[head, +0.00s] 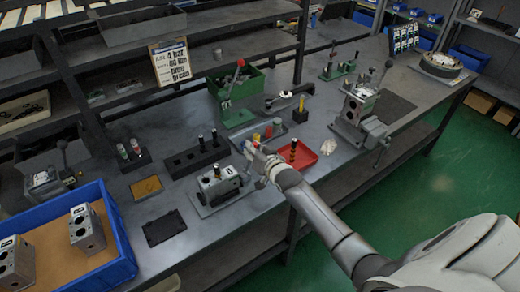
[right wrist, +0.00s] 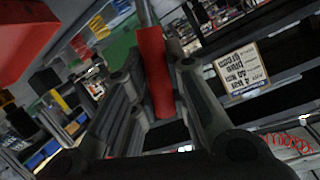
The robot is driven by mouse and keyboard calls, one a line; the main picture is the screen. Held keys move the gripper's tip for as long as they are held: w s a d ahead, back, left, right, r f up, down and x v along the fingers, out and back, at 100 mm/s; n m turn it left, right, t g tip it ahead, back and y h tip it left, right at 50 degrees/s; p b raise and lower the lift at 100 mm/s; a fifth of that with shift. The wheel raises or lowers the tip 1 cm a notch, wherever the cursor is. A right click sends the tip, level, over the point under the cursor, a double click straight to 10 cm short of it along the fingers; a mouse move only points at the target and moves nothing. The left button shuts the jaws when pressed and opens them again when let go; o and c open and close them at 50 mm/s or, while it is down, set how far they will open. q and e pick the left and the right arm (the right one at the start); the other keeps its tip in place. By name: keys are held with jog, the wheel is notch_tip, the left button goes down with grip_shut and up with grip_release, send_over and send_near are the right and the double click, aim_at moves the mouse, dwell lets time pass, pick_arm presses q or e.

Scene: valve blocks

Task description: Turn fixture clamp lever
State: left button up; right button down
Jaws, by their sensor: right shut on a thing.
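A grey fixture holding a metal valve block (head: 220,186) stands near the front edge of the bench. My right gripper (head: 256,155) is at the right end of this fixture. In the right wrist view, a red lever handle (right wrist: 154,72) stands between the two fingers of my right gripper (right wrist: 160,85), and they are shut on it. In the head view the handle is mostly hidden by the gripper, so the lever's angle is hard to tell. My left gripper is not in view.
A red tray (head: 297,153) lies close to the right of my gripper. A black holder (head: 195,157) stands behind the fixture. A green press (head: 236,97) stands farther back. A blue crate (head: 122,262) with valve blocks is at the left. Another fixture (head: 352,128) stands at the right.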

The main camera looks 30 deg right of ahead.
jog(key=shift+a+r+n+h, duration=0.2)
jog(key=shift+a+n+h, duration=0.1)
jog(key=shift+a+n, duration=0.3)
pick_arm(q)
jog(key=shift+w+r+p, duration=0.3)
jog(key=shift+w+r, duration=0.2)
pick_arm(e)
jog(key=shift+s+a+n+h, duration=0.1)
jog(key=shift+a+n+h, duration=0.3)
jog(key=shift+a+n, duration=0.25)
jog(key=shift+a, duration=0.1)
jog(key=c, duration=1.4)
grip_release()
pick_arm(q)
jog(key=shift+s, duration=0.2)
